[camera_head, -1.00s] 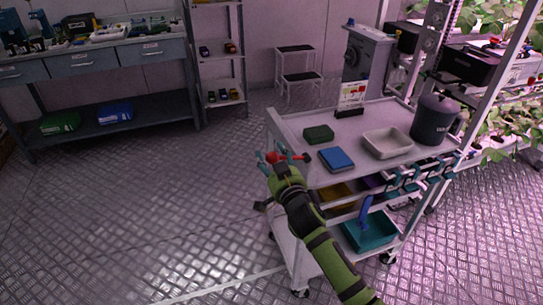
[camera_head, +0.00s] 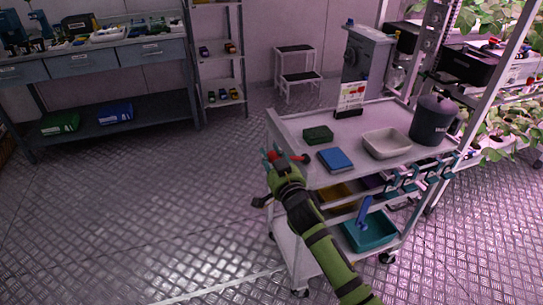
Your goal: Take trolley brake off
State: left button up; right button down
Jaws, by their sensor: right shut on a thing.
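The trolley (camera_head: 340,185) is a white cart with a top tray and lower shelves on castors, right of centre. A red brake lever (camera_head: 291,158) with a dark end sits at its left side, just below the top tray's height. The fingers and wrist hide part of the lever. My left gripper is not in view.
The trolley top carries a green box (camera_head: 318,134), a blue box (camera_head: 335,159), a white tray (camera_head: 387,152) and a dark lidded pot (camera_head: 434,120). A teal bin (camera_head: 369,238) is below. The floor left of the trolley is clear. A workbench (camera_head: 90,60) stands back left.

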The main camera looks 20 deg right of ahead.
jog(key=shift+d+r+m+p, duration=0.25)
jog(key=shift+r+m+p, duration=0.4)
jog(key=shift+m, duration=0.05)
jog(key=d+r+m+p, duration=0.1)
jog(key=p, duration=0.1)
jog(key=d+r+m+p, duration=0.1)
jog(key=m, duration=0.1)
jog(key=shift+r+m+p, duration=0.3)
jog(key=shift+r+p, duration=0.05)
jog(key=shift+r, duration=0.05)
jog(key=d+m+p, duration=0.1)
jog(key=r+m+p, duration=0.1)
jog(key=shift+w+d+r+m, duration=0.1)
jog(key=shift+d+r+m, duration=0.15)
jog(key=shift+d+m, duration=0.1)
jog(key=d+m, duration=0.1)
jog(key=d+r+m+p, duration=0.1)
jog(key=shift+m, duration=0.35)
jog(key=shift+d+r+m, duration=0.1)
jog(key=shift+d+m, duration=0.95)
jog(key=shift+m, duration=0.05)
jog(key=shift+d+m, duration=0.85)
jog(key=shift+m, duration=0.15)
